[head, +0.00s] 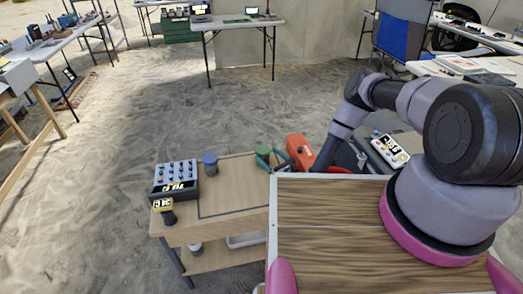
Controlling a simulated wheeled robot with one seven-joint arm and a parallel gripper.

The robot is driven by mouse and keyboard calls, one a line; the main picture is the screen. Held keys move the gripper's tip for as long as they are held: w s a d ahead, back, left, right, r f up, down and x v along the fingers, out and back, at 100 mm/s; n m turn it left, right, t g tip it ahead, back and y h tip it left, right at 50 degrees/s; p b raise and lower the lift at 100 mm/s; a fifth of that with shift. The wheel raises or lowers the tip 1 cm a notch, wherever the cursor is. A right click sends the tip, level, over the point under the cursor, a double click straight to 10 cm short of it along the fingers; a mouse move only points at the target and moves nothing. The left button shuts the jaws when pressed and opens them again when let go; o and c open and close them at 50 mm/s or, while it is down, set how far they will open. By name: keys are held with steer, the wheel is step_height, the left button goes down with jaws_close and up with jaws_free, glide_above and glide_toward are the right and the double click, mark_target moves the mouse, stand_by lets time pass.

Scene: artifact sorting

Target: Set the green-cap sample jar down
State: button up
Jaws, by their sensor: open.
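The green-cap sample jar (263,152) stands upright at the back right of the small wooden table (226,203), its lower part partly hidden. My gripper (268,155) comes in from the right, with an orange body and teal fingers. The fingers are open and sit close around or beside the jar. I cannot tell whether they touch it.
A blue-capped jar (210,163) stands left of the green-cap jar. A grey knobbed device (175,177) and a small yellow-labelled meter (165,209) are at the table's left end. The middle of the tabletop is bare.

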steer(key=v, duration=0.5)
steer(key=shift+s, duration=0.1)
steer(key=w+a+r+n+g+y, duration=0.15)
steer(key=r+n+g+y, duration=0.35)
steer(key=r, duration=0.9)
steer(key=w+a+r+n+g+y, duration=0.1)
steer(key=w+r+n+g+y, duration=0.2)
steer(key=r+n+g, duration=0.7)
steer(key=s+r+n+h, duration=0.2)
steer(key=s+r+n, duration=0.15)
steer(key=r, duration=0.95)
steer(key=s+d+r+n+t+h, duration=0.2)
steer(key=s+d+r+t+h, duration=0.2)
steer(key=s+d+r+h, duration=0.3)
steer(key=s+d+r+n+t+h, duration=0.3)
steer(key=s+d+r+h, duration=0.5)
steer(key=s+d+r, duration=0.5)
steer(key=d+r+t, duration=0.1)
steer(key=d+r, duration=0.3)
steer(key=r, duration=0.2)
steer(key=shift+s+d, duration=0.3)
steer(key=shift+s, duration=0.1)
steer(key=shift+n, duration=0.25)
